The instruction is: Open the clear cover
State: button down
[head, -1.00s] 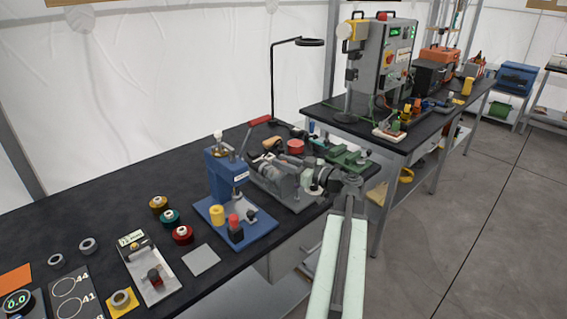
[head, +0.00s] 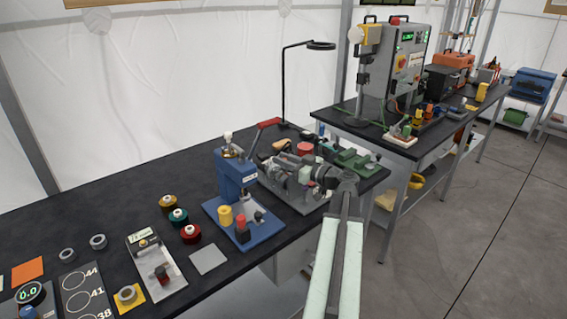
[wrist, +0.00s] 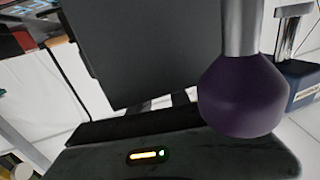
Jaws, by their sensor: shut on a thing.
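My gripper (head: 326,178) is at the right side of the grey bench machine (head: 305,204), low over the bench. In the wrist view a purple knob (wrist: 243,95) on a silver stem is close in front of the camera, beside a dark grey plate (wrist: 140,50). My gripper appears shut on this knob, but its fingertips and the contact are not clear. I cannot make out the clear cover in either view; it may be too see-through or hidden by my arm and the machine.
A blue press (head: 235,180) stands left of the grey machine, and a green vise (head: 355,162) behind it. A red lever (head: 268,122) and a lamp (head: 284,85) rise at the back. The black bench (head: 90,215) has bare room at left.

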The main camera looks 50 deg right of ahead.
jog(key=c, duration=1.2)
grip_release()
jog(key=shift+s+a, duration=0.1)
jog(key=shift+s, duration=0.1)
jog(key=s, duration=0.7)
jog(key=shift+s+d, duration=0.3)
jog(key=shift+d, duration=0.1)
jog(key=shift+w+a, duration=0.2)
jog(key=shift+w, duration=2.6)
